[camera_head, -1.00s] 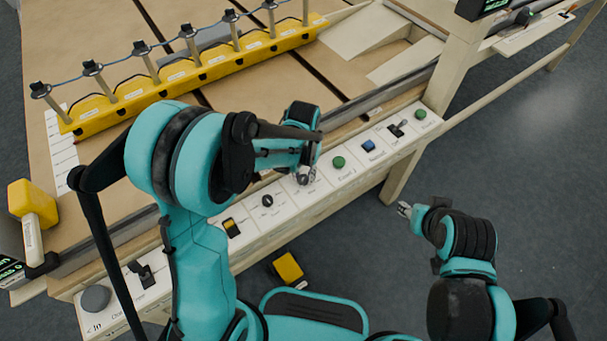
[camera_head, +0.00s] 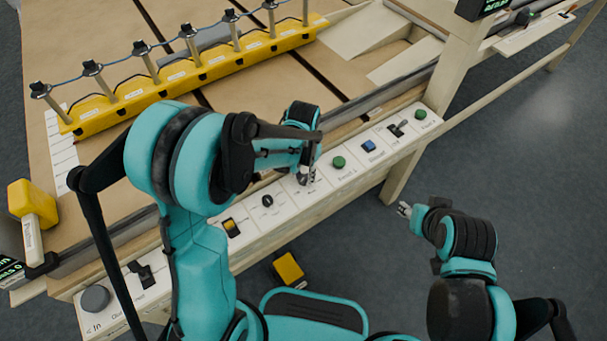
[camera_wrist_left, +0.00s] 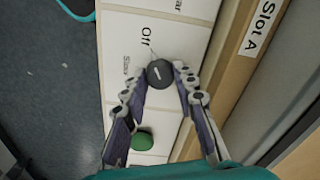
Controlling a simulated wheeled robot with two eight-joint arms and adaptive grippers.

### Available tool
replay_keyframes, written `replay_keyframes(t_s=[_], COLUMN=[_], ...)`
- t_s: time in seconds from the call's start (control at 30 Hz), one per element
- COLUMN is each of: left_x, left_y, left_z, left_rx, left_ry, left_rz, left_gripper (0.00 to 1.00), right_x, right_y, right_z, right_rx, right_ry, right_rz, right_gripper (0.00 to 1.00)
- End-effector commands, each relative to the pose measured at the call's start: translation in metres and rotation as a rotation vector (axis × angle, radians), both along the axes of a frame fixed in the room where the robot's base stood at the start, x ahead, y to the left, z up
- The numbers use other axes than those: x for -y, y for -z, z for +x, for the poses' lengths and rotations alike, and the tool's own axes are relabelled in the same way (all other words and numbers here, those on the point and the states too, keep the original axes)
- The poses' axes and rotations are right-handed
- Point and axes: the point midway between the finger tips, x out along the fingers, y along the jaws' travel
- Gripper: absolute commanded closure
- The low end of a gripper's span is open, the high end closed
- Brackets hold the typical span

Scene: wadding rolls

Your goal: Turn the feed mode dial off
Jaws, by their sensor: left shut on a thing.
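The feed mode dial (camera_wrist_left: 160,74) is a round dark knob with a pale pointer mark, on a white panel. In the left wrist view the printed words "Off" and "Slow" sit beside it. My left gripper (camera_wrist_left: 168,76) has its two fingertips on either side of the dial and is shut on it. In the head view my left gripper (camera_head: 306,178) is low over the front control panel, and it hides most of the dial. My right gripper (camera_head: 404,210) is off the panel, above the floor at the right; its opening is too small to judge.
A green button (camera_head: 339,162) and a blue switch (camera_head: 369,146) sit to the right of the dial. A black knob (camera_head: 267,200) and a yellow rocker switch (camera_head: 231,228) are to its left. A yellow rack (camera_head: 200,72) with posts stands on the table behind.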

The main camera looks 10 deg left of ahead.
Motion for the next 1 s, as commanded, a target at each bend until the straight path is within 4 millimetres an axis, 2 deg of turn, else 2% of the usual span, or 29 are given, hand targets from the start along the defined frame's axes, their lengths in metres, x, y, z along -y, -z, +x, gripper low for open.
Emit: replay_keyframes(t_s=[0.03, 0.1, 0.47, 0.57, 0.8, 1.0], left_x=[0.0, 0.0, 0.0, 0.0, 0.0, 0.0], left_y=[0.0, 0.0, -0.005, -0.017, -0.069, -0.105], left_z=[0.0, 0.0, 0.0, 0.0, 0.0, 0.0], left_rx=[0.0, 0.0, 0.0, 0.0, 0.0, 0.0], left_ry=[0.001, 0.0, 0.0, 0.0, 0.0, 0.0], left_rz=[0.0, 0.0, 0.0, 0.0, 0.0, 0.0], left_gripper=[0.65, 0.51, 0.51, 0.51, 0.51, 0.51], right_x=[0.0, 0.0, 0.0, 0.0, 0.0, 0.0], right_y=[0.0, 0.0, 0.0, 0.0, 0.0, 0.0], right_z=[0.0, 0.0, 0.0, 0.0, 0.0, 0.0], right_rx=[0.0, 0.0, 0.0, 0.0, 0.0, 0.0], right_ry=[0.0, 0.0, 0.0, 0.0, 0.0, 0.0], right_rz=[0.0, 0.0, 0.0, 0.0, 0.0, 0.0], right_gripper=[0.6, 0.6, 0.6, 0.6, 0.6, 0.6])
